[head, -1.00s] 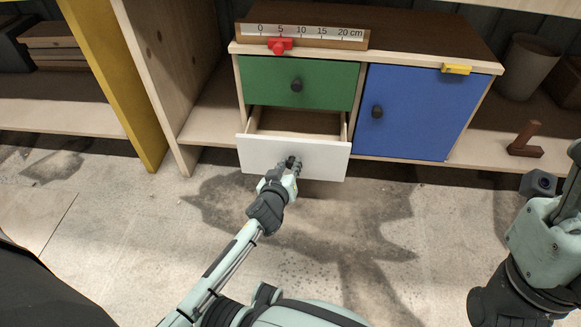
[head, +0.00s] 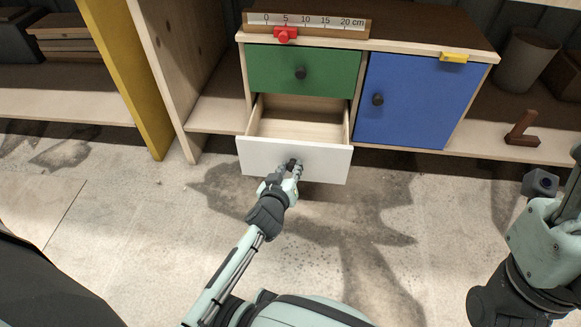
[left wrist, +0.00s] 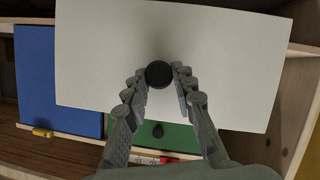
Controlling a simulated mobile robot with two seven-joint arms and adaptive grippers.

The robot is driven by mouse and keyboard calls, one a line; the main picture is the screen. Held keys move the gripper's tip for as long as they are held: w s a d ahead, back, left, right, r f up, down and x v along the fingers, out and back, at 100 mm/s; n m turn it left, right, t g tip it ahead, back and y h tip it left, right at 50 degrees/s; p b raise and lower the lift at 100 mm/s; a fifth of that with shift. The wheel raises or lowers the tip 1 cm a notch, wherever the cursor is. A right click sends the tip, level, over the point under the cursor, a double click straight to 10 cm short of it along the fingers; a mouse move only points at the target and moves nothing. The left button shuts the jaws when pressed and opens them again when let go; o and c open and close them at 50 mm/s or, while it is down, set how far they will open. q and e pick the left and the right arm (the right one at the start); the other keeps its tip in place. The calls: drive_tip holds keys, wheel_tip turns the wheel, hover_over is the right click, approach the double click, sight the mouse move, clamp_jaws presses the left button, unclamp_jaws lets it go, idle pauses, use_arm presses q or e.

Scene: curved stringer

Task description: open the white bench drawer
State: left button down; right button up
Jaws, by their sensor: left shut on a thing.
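The white bench drawer (head: 262,154) sits below the green drawer (head: 328,70) and is pulled well out, with its pale, empty-looking inside (head: 300,123) showing. My left gripper (head: 292,165) is at the middle of the white front, shut on the drawer's dark knob. In the left wrist view the white front (left wrist: 225,50) fills the middle, and the round black knob (left wrist: 159,74) sits between the two fingers of my left gripper (left wrist: 160,82). My right arm shows at the right edge of the head view; its fingers are out of the picture.
The blue door (head: 415,100) beside the drawers is closed. A ruler (head: 310,21) with a red slider (head: 285,35) and a yellow piece (head: 453,57) are on the bench top's front edge. A yellow panel (head: 122,75) stands at left. The floor in front is clear.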

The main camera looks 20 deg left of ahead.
use_arm(q)
drive_tip(key=c, duration=1.2)
unclamp_jaws()
drive_tip(key=shift+s, duration=0.1)
drive_tip(key=v, duration=1.2)
drive_tip(key=shift+r, duration=0.1)
